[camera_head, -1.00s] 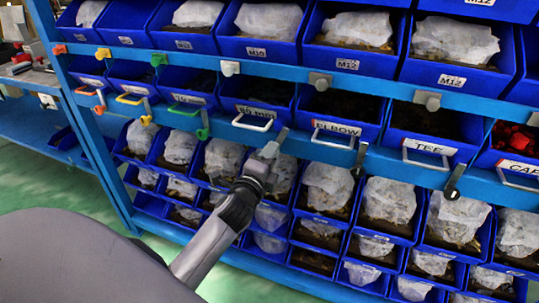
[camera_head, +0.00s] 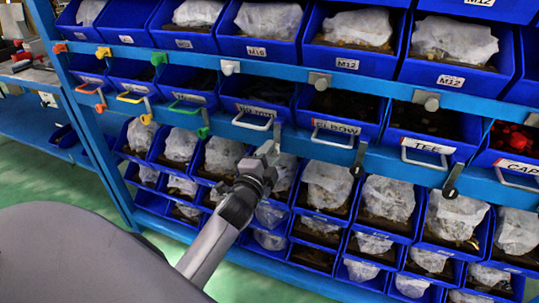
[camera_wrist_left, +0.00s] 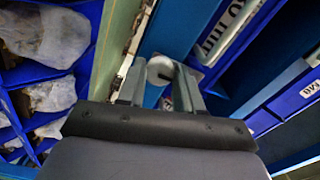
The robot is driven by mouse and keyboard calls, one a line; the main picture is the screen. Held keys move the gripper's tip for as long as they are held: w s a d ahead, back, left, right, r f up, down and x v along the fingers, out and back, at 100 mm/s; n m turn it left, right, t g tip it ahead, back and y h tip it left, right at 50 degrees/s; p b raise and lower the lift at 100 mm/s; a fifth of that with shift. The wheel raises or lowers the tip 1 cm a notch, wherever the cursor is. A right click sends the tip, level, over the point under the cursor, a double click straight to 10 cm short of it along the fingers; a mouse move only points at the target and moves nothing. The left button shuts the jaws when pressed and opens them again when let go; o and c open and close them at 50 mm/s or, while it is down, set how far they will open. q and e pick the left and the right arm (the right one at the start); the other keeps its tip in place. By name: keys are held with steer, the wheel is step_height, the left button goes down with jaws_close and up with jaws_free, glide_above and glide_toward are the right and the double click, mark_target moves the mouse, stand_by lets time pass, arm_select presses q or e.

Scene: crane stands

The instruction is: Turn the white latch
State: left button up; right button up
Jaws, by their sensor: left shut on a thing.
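The white latch shows in the left wrist view as a round white piece (camera_wrist_left: 160,68) between my left gripper's two fingers (camera_wrist_left: 160,88). In the head view my left gripper (camera_head: 268,150) is at the lower blue rail, just right of the white drawer handle (camera_head: 252,122). It is shut on the white latch, and its fingers and wrist hide most of the latch there. How far the latch is turned is hard to tell. My right gripper is in neither view.
Other latches hang along the same rail: a green one (camera_head: 203,132) to the left and a dark one (camera_head: 358,158) to the right. Blue bins (camera_head: 330,190) with plastic-wrapped contents stand behind and below my gripper. Green floor (camera_head: 50,175) is open at left.

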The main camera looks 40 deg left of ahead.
arm_select(q)
steer(key=o, duration=1)
steer(key=shift+o, duration=0.2)
steer(key=v, duration=0.7)
steer(key=shift+s, duration=0.1)
steer(key=s+d+f+n+g+h+p, duration=0.3)
steer(key=s+d+f+n, duration=0.2)
steer(key=s+d+f, duration=0.1)
steer(key=s+d+f+n+g+h+p, duration=0.3)
steer(key=s+d+f, duration=0.3)
steer(key=s, duration=0.5)
steer(key=shift+s+f+n+g, duration=0.25)
steer(key=shift+f+n+g, duration=0.25)
steer(key=shift+f+n, duration=0.45)
